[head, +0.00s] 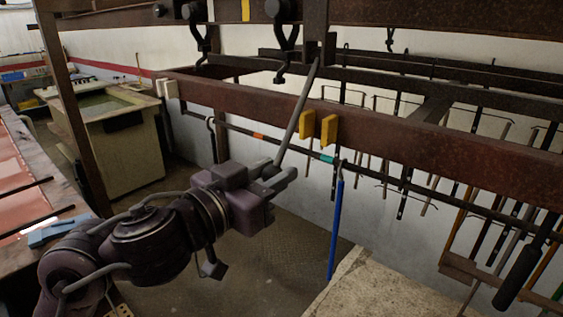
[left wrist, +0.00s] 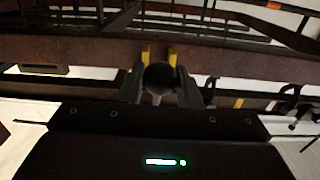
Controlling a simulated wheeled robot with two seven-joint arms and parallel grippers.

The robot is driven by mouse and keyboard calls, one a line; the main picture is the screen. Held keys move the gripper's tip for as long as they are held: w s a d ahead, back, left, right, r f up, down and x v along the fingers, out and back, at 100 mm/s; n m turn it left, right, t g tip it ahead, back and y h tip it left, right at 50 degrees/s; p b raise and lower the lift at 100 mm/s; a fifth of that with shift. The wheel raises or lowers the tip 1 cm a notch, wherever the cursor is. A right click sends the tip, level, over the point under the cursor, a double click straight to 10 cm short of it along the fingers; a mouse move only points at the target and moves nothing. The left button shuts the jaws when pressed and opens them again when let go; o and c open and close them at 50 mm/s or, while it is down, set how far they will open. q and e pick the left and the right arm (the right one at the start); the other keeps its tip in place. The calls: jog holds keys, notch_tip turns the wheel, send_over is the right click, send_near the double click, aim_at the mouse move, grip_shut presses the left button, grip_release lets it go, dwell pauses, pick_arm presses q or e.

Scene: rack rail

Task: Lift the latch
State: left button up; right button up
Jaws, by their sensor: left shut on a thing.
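The latch appears as a long grey bar (head: 298,112), hinged at a bracket (head: 319,47) on the upper dark rail. It slants down and toward me, in front of the rusty beam (head: 235,97). My left gripper (head: 274,174) is shut on its lower end. In the left wrist view, a dark round end (left wrist: 159,78) sits between the two fingers of the left gripper (left wrist: 160,92). Two yellow blocks (head: 306,125) (head: 329,129) stick out from the beam, and the bar stands in front of them, out from the beam. My right gripper is not in view.
A thin dark rail (head: 262,136) with coloured bands runs below the beam. A blue rod (head: 336,225) hangs from it, and several hooks and tools hang to the right. A pale board (head: 385,290) lies at the lower right. A tank (head: 115,145) stands at the left.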

pick_arm(q)
jog(key=shift+s+a+r, duration=0.1)
jog(key=shift+s+r, duration=0.05)
jog(key=shift+r, duration=0.05)
jog(key=shift+a+r+p, duration=0.1)
jog(key=shift+r+p, duration=0.15)
jog(key=shift+p, duration=0.25)
jog(key=shift+s+a+r+p, duration=0.55)
jog(key=shift+s+r+p, duration=0.35)
jog(key=shift+p, duration=0.1)
jog(key=shift+s+a+r, duration=0.25)
jog(key=shift+s+r, duration=0.05)
jog(key=r, duration=0.1)
jog(key=s+a+r, duration=0.1)
jog(key=s+r, duration=0.1)
jog(key=shift+a+r, duration=0.15)
jog(key=shift+r, duration=0.15)
jog(key=o, duration=0.9)
jog(key=shift+a, duration=0.1)
